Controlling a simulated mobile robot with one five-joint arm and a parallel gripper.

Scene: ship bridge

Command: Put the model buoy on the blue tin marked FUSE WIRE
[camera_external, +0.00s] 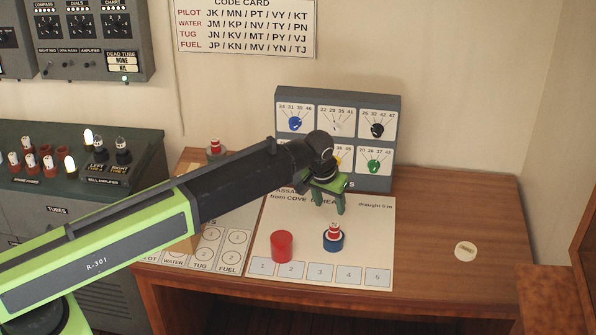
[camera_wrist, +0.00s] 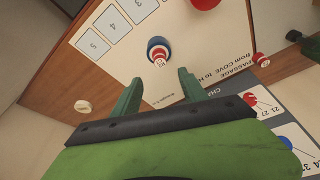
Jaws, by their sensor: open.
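The model buoy (camera_external: 334,230), small with red and white bands, stands upright on the blue tin (camera_external: 333,244) on the paper sheet. In the wrist view the buoy (camera_wrist: 159,58) shows inside the rim of the blue tin (camera_wrist: 157,43). The tin's marking is not readable. My gripper (camera_external: 331,208) is just above the buoy, with its fingers apart and nothing between them. In the wrist view my gripper (camera_wrist: 159,76) is open and empty, and the buoy is beyond its fingertips.
A red tin (camera_external: 282,247) stands left of the blue tin. Another red-and-white piece (camera_external: 215,147) is at the back left of the desk. A grey panel with dials (camera_external: 386,183) stands behind my gripper. A pale round disc (camera_external: 466,251) lies right. The desk's right side is mostly clear.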

